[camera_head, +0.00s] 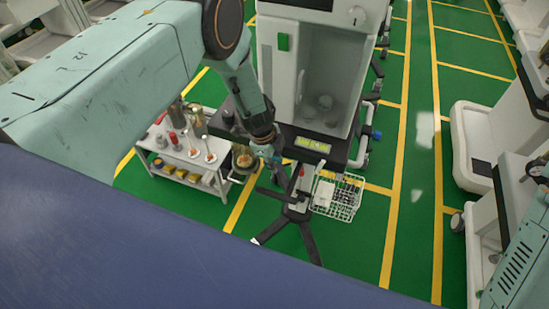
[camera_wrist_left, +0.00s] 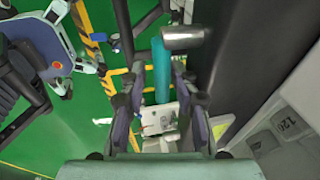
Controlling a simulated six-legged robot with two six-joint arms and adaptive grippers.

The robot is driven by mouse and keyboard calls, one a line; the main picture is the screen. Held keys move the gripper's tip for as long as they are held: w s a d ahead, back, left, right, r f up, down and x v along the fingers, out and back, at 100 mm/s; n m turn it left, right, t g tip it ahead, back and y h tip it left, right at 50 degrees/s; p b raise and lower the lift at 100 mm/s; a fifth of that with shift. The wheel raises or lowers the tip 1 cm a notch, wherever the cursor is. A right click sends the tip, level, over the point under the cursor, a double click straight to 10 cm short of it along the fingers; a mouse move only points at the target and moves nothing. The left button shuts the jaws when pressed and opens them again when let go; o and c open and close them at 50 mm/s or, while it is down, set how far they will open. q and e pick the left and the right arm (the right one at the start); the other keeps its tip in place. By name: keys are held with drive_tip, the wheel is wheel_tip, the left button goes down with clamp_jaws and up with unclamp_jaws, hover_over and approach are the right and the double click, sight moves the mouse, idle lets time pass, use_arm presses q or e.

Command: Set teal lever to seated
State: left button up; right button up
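The teal lever (camera_wrist_left: 161,72) shows in the left wrist view as a short upright bar, with a grey cylinder (camera_wrist_left: 182,38) at its top end. My left gripper (camera_wrist_left: 158,85) is open there, one finger on each side of the lever's line. A gap shows on the left of the lever; the right finger looks close, and I cannot tell whether it touches. In the head view my left gripper (camera_head: 272,158) reaches down in front of the white cart (camera_head: 277,75); the lever cannot be made out there. My right gripper is not in view.
A low grey trolley (camera_head: 178,157) with bottles and spoon-like items stands left of the gripper. A white wire basket (camera_head: 337,197) is to its right, beside a dark-legged stand (camera_head: 290,212). Green floor with yellow lines is open on the right, before more white carts (camera_head: 478,142).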

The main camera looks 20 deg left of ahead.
use_arm(q)
drive_tip(key=shift+w+r, duration=0.1)
drive_tip(key=shift+w, duration=0.1)
drive_tip(key=shift+r, duration=0.4)
drive_tip(key=v, duration=0.7)
drive_tip(key=shift+s, duration=0.25)
